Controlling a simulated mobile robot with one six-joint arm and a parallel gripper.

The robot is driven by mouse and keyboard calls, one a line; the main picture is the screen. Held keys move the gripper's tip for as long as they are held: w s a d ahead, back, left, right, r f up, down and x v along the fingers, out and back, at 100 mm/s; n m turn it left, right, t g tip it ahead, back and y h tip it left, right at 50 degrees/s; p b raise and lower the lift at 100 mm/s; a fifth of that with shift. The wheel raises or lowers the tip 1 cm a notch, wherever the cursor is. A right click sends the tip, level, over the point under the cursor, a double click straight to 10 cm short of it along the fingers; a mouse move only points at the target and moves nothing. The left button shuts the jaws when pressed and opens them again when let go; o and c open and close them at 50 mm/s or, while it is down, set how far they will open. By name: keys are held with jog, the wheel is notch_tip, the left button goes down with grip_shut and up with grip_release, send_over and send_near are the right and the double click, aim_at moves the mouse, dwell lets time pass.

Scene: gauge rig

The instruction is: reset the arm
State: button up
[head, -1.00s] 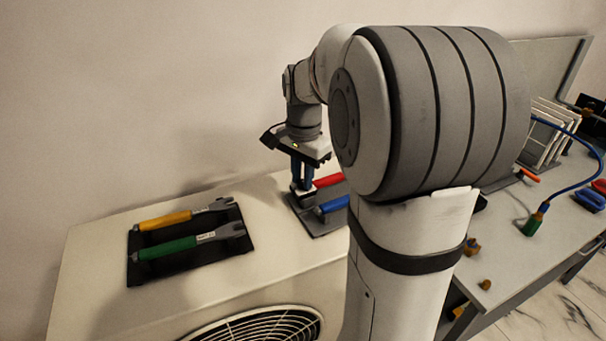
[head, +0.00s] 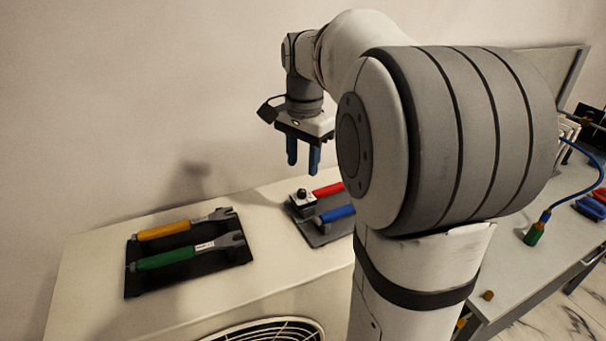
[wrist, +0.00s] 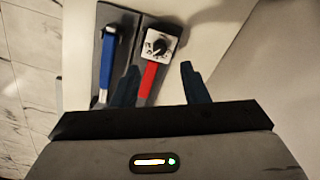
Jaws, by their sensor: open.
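My gripper (head: 303,158) is open and empty, with its blue fingers pointing down above the cream cabinet (head: 90,245). A red-handled tool (head: 328,189) and a blue-handled tool (head: 335,214) lie on the same tray. My upper arm hides the tray's right part in the head view.
A black tray (head: 190,278) on the cabinet's left holds a yellow-handled tool (head: 165,231) and a green-handled tool (head: 165,258). A wall stands behind the cabinet.

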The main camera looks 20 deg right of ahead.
jog(key=shift+r, duration=0.45)
